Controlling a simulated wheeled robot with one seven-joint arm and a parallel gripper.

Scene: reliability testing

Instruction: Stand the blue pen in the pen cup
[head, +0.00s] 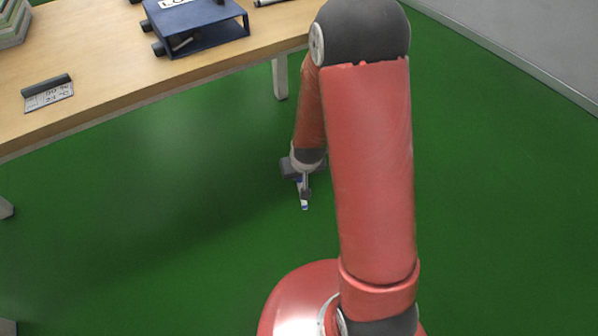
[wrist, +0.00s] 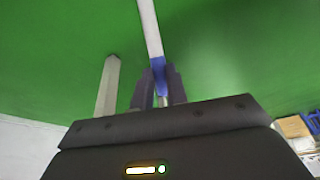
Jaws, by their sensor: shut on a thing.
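My gripper (head: 305,192) hangs over the green floor, off the table's front edge, partly behind my red arm. It is shut on the blue pen (wrist: 150,28), a slim white pen with a blue band. In the wrist view the fingers (wrist: 161,78) grip it near that blue band. Its white length extends away from the fingers toward the top of the picture. In the head view the pen (head: 304,206) shows only as a small white and blue piece below the gripper. I cannot make out a pen cup in either view.
The wooden table (head: 120,65) fills the upper left. It bears a blue holder (head: 205,38), a label card with a dark bar (head: 48,94), and stacked books (head: 12,25). A table leg (head: 280,78) stands left of my arm. The floor (head: 150,220) is clear.

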